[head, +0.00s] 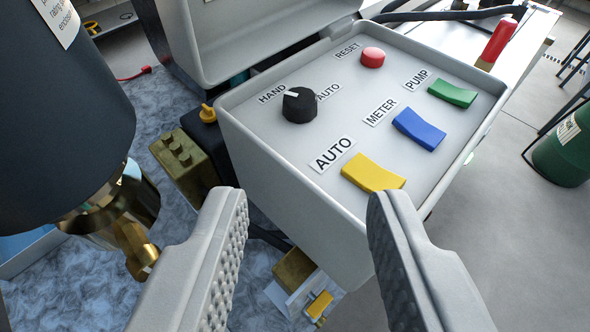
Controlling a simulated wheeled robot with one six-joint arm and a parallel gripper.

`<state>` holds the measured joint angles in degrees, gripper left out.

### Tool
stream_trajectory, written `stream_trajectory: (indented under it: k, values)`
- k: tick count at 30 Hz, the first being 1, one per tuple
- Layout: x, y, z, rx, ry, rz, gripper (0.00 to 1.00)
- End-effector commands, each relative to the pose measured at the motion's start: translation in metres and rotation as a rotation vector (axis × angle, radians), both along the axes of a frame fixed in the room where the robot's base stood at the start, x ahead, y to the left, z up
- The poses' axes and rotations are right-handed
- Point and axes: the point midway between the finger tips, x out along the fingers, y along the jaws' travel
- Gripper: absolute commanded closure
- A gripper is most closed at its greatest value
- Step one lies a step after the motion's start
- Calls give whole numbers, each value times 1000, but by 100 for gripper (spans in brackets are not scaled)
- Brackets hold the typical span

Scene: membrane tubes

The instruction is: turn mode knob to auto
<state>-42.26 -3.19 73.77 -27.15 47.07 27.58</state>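The mode knob (299,105) is a black round knob with a white pointer mark, on the sloped face of a grey control box (268,150). Its pointer is on the upper left side, toward the HAND label (272,93). The small AUTO label (328,92) is to the knob's right. My gripper (308,210) is open and empty, its two grey ridged fingers wide apart in front of the box's near edge. The knob lies beyond the fingertips, up and slightly left of the middle of the gap, and nothing touches it.
The panel also carries a red RESET button (373,57), a green PUMP switch (453,92), a blue METER switch (419,129) and a yellow AUTO switch (373,173) near the fingertips. A dark cylinder (60,130) with brass fittings stands close on the left. A green tank (565,150) is at the right.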

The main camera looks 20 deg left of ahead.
Motion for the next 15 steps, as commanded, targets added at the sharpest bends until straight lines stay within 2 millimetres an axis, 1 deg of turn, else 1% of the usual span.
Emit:
stream_trajectory:
  k: [1,3,7,11,15]
  values:
    - [-6,-4,-2,3,-1,11,63]
    - [-11,-6,-4,4,-3,23,63]
    - [-12,-6,-8,5,-3,31,63]
    - [-2,-2,-12,5,-3,30,63]
    - [17,5,-21,6,-2,29,63]
